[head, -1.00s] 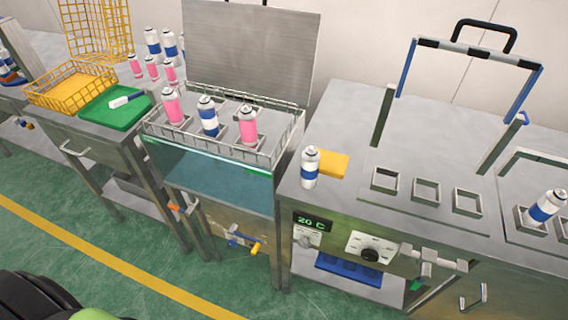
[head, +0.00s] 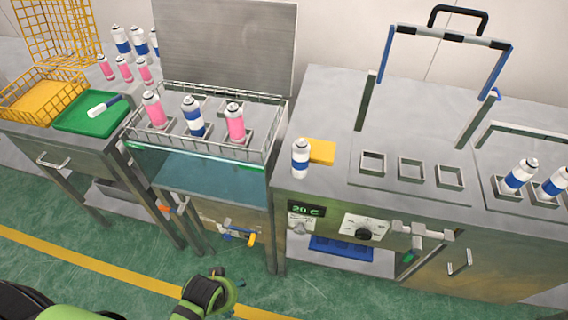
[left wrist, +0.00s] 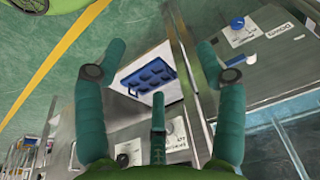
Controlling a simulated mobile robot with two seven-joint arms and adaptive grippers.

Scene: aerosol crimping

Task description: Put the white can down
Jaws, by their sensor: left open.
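A white can with a blue band (head: 300,158) stands upright on the steel counter, left of the three empty square holders, close beside a yellow block. Other white and blue cans show: one in the wire rack (head: 193,117) between pink cans, and two in holders at the far right (head: 519,176). My left gripper (head: 228,284) is low at the bottom of the head view, in front of the benches and well below the can. In the left wrist view its teal fingers (left wrist: 152,62) are spread with nothing between them. My right gripper is not in view.
Three empty square holders (head: 410,168) sit on the counter under a raised frame with a black handle (head: 458,18). A yellow block (head: 320,151) lies by the can. A water bath (head: 205,178) is left of the counter. A green tray (head: 92,112) lies farther left.

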